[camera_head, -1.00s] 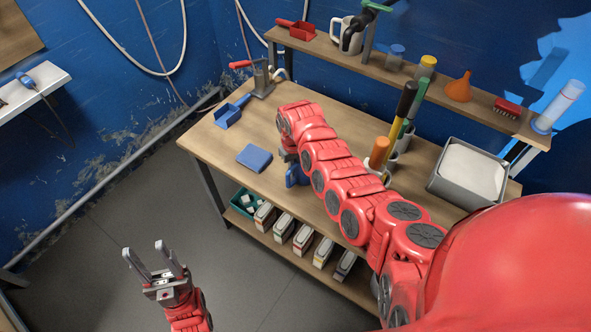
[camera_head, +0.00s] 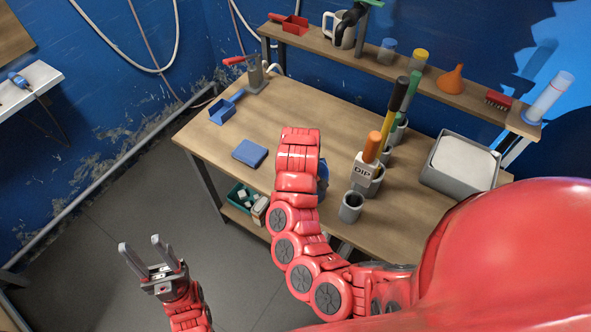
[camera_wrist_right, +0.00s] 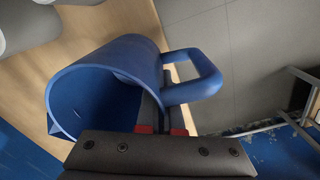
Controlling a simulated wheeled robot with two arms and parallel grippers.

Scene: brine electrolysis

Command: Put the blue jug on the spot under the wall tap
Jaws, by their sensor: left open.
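The blue jug (camera_head: 323,172) shows only as a sliver beside my right arm over the worktable (camera_head: 240,150). In the right wrist view the jug (camera_wrist_right: 95,85) lies tilted, its open mouth facing the camera and its handle (camera_wrist_right: 198,78) to the right. My right gripper (camera_wrist_right: 160,115) is shut on the jug at the handle side; its fingertips are partly hidden. In the head view my right arm hides this gripper. My left gripper (camera_head: 142,252) is open and empty over the floor. A black fitting with a green top (camera_head: 350,20) looks like a tap; no marked spot is visible under it.
A grey device with a red lever (camera_head: 255,75), a blue scoop (camera_head: 222,110) and a blue pad (camera_head: 250,153) occupy the table's left. The DIP holder (camera_head: 362,172), grey cup (camera_head: 350,207) and grey bin (camera_head: 430,172) stand right. A shelf (camera_head: 390,75) runs behind.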

